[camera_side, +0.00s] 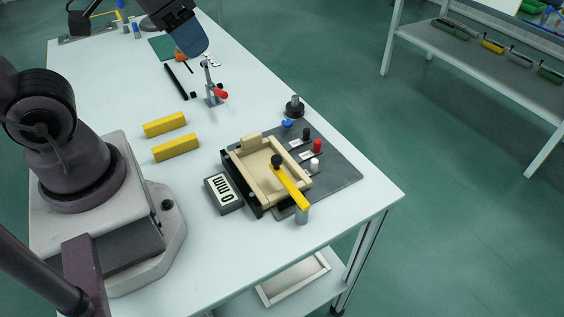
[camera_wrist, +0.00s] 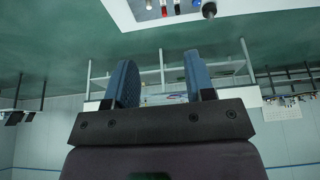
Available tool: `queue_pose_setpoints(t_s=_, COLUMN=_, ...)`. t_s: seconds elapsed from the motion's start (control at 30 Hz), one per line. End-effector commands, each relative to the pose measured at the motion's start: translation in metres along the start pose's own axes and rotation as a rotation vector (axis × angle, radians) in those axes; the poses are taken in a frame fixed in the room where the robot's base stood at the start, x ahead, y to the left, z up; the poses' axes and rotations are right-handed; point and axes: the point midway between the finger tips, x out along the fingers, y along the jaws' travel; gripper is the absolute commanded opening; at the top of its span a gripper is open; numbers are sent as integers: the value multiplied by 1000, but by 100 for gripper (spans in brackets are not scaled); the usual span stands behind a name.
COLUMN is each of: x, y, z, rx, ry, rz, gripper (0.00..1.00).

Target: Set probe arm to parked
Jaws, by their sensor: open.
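What looks like the probe arm is a yellow bar (camera_side: 292,188) with a black knob (camera_side: 277,160) at one end. Its other end sits on a short grey metal post (camera_side: 302,215) at the near edge of the panel. The bar reaches over a beige tray-like fixture (camera_side: 249,188) on a dark grey plate (camera_side: 342,182). My gripper (camera_side: 194,50) is high at the top of the side view, well away from the bar. In the wrist view its two blue fingers (camera_wrist: 163,75) stand apart with nothing between them. The bar is not clearly visible in the wrist view.
A toggle clamp with a red tip (camera_side: 214,92) stands behind. Two yellow blocks (camera_side: 170,136) lie left.

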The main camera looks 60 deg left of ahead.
Motion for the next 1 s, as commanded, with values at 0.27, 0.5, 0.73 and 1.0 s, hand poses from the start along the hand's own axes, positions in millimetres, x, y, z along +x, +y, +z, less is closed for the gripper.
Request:
queue_pose_setpoints(t_s=0.27, x=62, y=-2, z=-34, rx=-149, ry=-304, rz=32, gripper=49)
queue_pose_setpoints(t_s=0.5, x=131, y=-3, z=-59, rx=-393, ry=-556, rz=35, gripper=49)
queue_pose_setpoints(t_s=0.73, x=186, y=-1, z=-76, rx=-639, ry=-718, rz=12, gripper=49)
queue_pose_setpoints(t_s=1.0, x=188, y=7, z=-87, rx=-799, ry=-746, rz=-2, gripper=49)
